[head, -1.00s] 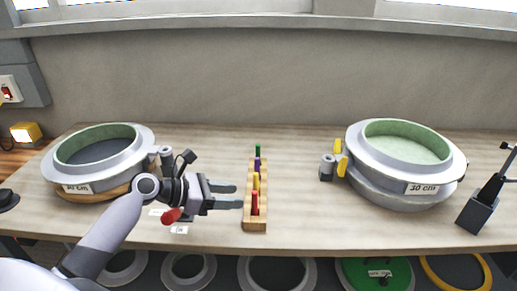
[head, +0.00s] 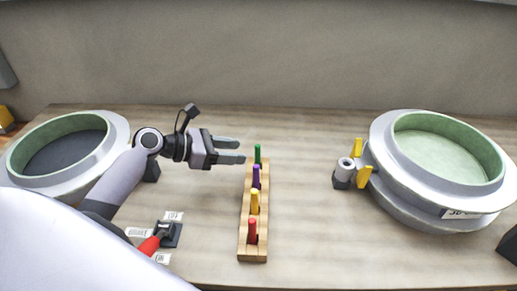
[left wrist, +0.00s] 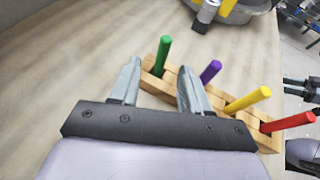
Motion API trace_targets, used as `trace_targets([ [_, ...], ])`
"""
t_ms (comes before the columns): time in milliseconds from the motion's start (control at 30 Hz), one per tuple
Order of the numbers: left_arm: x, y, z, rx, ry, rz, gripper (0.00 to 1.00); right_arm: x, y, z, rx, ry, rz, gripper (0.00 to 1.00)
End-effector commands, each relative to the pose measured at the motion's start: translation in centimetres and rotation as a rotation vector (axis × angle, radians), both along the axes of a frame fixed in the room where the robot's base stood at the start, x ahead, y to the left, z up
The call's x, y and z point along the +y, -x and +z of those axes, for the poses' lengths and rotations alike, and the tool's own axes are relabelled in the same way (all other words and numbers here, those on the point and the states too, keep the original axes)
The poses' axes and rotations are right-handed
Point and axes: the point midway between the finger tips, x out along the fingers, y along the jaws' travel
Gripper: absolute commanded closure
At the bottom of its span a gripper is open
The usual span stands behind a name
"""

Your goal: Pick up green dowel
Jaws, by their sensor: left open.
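The green dowel (head: 257,153) stands upright at the far end of a wooden rack (head: 243,222) on the bench. In the left wrist view the green dowel (left wrist: 162,54) rises from the rack just beyond my fingertips, roughly between their lines. My left gripper (head: 241,151) is open and empty, just left of the green dowel, pointing right toward it. Its two fingers also show in the left wrist view (left wrist: 158,80). Purple (head: 256,177), yellow (head: 254,201) and red (head: 252,230) dowels stand in the same rack, nearer the front. My right gripper is not seen in the head view.
A round mould (head: 440,205) with a green inside stands at right, with yellow pieces (head: 365,176) and a grey cylinder (head: 344,170) beside it. Another round mould (head: 112,160) stands at left.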

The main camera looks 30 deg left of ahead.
Motion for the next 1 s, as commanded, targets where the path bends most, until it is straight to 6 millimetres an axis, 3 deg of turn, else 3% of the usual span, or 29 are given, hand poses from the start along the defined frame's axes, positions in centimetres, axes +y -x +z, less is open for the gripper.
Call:
trace_targets([
  [533, -4.2, -4.2, -2.2, -0.001, 0.002, 0.0, 0.54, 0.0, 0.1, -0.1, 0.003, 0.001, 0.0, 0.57],
  [867, -4.7, -4.7, -2.6, 0.0, 0.0, 0.0, 0.54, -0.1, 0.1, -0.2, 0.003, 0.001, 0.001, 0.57],
  [900, -4.7, -4.7, -2.6, 0.0, 0.0, 0.0, 0.6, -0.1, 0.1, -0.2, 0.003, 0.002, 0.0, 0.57],
  [1000, -4.7, -4.7, -2.6, 0.0, 0.0, 0.0, 0.93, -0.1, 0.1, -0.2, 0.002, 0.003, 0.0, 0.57],
])
